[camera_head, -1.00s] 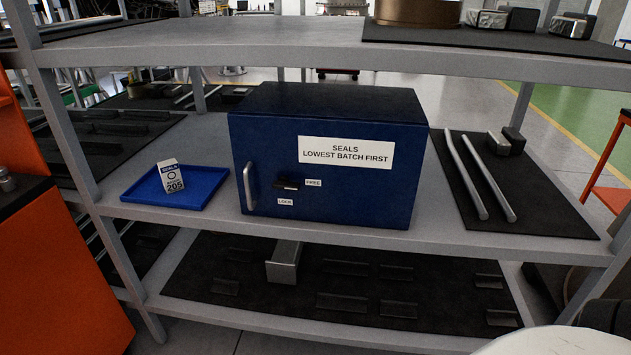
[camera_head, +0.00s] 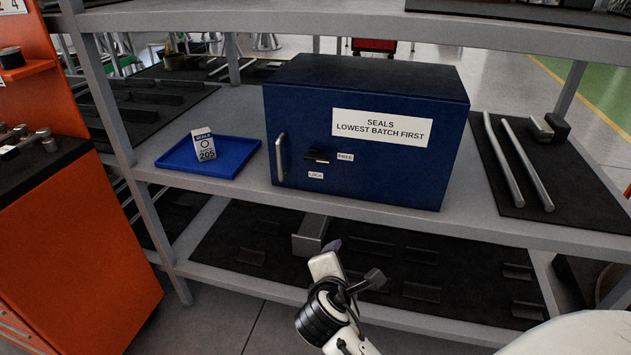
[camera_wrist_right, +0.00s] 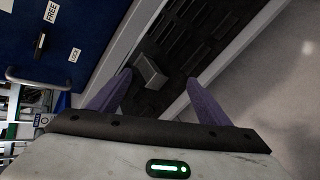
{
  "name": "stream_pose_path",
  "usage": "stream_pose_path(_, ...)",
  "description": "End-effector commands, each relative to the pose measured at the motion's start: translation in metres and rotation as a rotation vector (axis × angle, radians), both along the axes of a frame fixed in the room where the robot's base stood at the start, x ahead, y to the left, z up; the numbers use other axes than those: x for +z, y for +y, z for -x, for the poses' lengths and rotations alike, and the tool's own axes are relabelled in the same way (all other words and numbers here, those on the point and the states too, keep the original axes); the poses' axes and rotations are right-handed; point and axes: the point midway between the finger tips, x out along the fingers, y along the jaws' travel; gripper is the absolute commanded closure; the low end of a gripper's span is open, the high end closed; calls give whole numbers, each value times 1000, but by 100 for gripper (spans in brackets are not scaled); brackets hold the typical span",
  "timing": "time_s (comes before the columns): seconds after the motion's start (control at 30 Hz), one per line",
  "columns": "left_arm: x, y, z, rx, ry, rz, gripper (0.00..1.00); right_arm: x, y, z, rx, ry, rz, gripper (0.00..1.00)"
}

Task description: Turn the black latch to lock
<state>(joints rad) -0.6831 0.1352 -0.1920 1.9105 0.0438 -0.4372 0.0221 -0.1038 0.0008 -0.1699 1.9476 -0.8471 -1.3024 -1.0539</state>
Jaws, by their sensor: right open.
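The black latch (camera_head: 318,156) is on the front of a blue cabinet (camera_head: 365,120), right of its silver handle (camera_head: 280,157). It lies roughly level, pointing toward the FREE label (camera_head: 345,157). The LOCK label (camera_head: 315,175) is below it. In the right wrist view the latch (camera_wrist_right: 40,44) shows at the upper left, between the FREE label (camera_wrist_right: 51,12) and the LOCK label (camera_wrist_right: 73,55). My right gripper (camera_head: 334,246) is below and in front of the cabinet, apart from it. Its purple fingers (camera_wrist_right: 160,92) are spread and empty. My left gripper is not seen.
A blue tray (camera_head: 234,166) holding a white SEALS box (camera_head: 205,146) stands left of the cabinet. Two silver rods (camera_head: 527,165) lie on a dark mat at right. The shelf's front edge (camera_head: 400,218) runs below the cabinet. An orange cart (camera_head: 80,255) stands at left.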

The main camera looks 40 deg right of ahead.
Motion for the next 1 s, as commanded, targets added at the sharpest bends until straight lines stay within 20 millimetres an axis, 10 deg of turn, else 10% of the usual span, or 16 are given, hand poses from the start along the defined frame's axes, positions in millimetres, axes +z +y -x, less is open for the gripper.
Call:
stream_pose_path(0.2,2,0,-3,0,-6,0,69,87,-2,-93,243,255,707,29)
stream_pose_path(0.4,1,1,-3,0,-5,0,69,132,10,-128,304,414,1034,29)
stream_pose_path(1.0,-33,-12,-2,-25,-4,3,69,134,-55,-188,307,437,1075,29)
